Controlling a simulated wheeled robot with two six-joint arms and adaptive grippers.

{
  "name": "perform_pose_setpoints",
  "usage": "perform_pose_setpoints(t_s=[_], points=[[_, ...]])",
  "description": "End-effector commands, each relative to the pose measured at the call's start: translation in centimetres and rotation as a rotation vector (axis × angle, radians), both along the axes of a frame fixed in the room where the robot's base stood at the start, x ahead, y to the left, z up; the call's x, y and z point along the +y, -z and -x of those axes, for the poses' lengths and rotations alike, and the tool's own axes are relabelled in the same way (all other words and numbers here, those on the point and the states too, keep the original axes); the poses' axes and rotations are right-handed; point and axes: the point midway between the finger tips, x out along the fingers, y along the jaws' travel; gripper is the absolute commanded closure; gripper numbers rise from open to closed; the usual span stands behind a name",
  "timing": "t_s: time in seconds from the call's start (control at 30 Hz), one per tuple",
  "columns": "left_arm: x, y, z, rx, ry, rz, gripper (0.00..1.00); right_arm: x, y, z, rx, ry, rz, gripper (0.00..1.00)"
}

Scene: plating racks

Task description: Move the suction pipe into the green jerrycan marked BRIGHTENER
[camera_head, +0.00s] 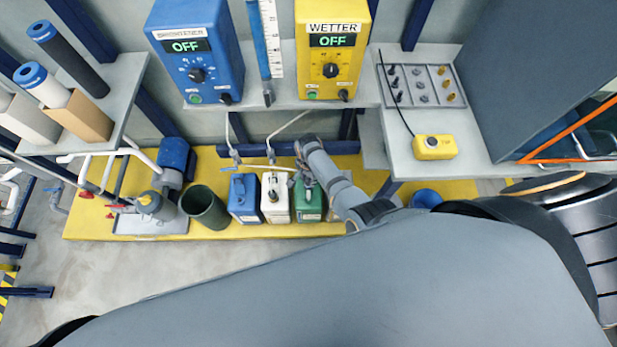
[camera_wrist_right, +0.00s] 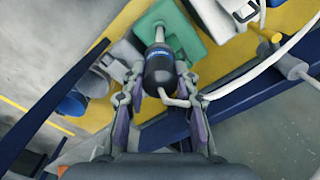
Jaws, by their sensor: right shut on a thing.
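The green jerrycan (camera_head: 310,207) stands on the yellow platform at the right end of a row of jerrycans; I cannot read its marking. My right gripper (camera_head: 303,177) is just above it, and its arm hides part of the can. In the right wrist view my right gripper (camera_wrist_right: 160,72) is shut on the dark, blue-labelled head of the suction pipe (camera_wrist_right: 159,80). The pipe's pale tube points toward the green jerrycan (camera_wrist_right: 176,22). I cannot tell whether its tip is inside the opening. My left gripper is not in view.
A white jerrycan (camera_head: 275,208) and a blue jerrycan (camera_head: 243,208) stand close to the left. A dark green bucket (camera_head: 204,208) is farther left. A pale hose (camera_wrist_right: 285,45) runs near the gripper. The blue pump box (camera_head: 197,50) and yellow pump box (camera_head: 331,45) sit above.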

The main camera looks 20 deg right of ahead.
Motion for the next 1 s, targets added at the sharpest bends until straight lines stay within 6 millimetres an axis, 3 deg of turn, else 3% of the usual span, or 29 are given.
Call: perform_pose_setpoints(t_s=[1.0], points=[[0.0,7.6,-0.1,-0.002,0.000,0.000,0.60,0.0,8.7,0.0,-0.001,0.000,0.000,1.00]])
